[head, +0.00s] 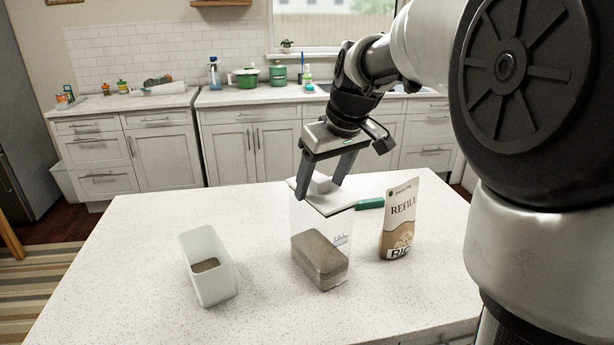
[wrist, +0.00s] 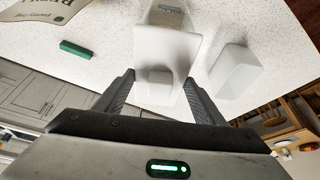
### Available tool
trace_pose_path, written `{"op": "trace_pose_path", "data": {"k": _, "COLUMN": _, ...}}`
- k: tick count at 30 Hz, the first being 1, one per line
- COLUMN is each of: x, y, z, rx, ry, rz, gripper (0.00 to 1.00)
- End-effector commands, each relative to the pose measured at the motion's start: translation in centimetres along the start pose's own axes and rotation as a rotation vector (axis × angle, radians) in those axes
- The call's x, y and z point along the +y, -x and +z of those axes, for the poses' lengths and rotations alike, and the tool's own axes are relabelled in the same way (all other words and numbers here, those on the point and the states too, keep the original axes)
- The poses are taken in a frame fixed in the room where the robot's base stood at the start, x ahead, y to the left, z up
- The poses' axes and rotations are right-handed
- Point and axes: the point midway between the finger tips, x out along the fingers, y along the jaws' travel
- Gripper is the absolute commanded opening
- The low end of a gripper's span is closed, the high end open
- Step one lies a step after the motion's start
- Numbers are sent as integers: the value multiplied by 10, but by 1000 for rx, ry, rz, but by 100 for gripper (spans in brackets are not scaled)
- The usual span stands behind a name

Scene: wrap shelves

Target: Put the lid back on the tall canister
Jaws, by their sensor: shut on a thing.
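The tall canister (head: 320,250) stands upright on the counter, clear-walled, with brown grain in its lower part. The white square lid (head: 335,206), with a raised knob, is at the canister's mouth and looks slightly tilted. I cannot tell whether it rests on the rim. My gripper (head: 319,194) points down over the canister, shut on the lid's knob. In the wrist view, the knob (wrist: 160,77) is between the fingers of my gripper (wrist: 158,80), and the pale lid hides part of the canister.
An open white container (head: 212,282) with a little grain stands left of the canister. A refill bag (head: 400,222) stands upright to the right. The island counter (head: 110,285) is clear at left and front.

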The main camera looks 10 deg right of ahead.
Motion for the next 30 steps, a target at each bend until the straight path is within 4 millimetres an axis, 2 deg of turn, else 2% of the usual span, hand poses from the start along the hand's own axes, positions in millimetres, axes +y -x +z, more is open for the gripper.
{"op": "trace_pose_path", "data": {"k": 26, "x": 0, "y": -4, "z": 2, "rx": 0, "ry": 0, "rz": 0, "gripper": 40}}
{"op": "trace_pose_path", "data": {"k": 27, "x": 0, "y": -4, "z": 2, "rx": 0, "ry": 0, "rz": 0, "gripper": 67}}
{"op": "trace_pose_path", "data": {"k": 30, "x": 0, "y": -4, "z": 2, "rx": 0, "ry": 0, "rz": 0, "gripper": 84}}
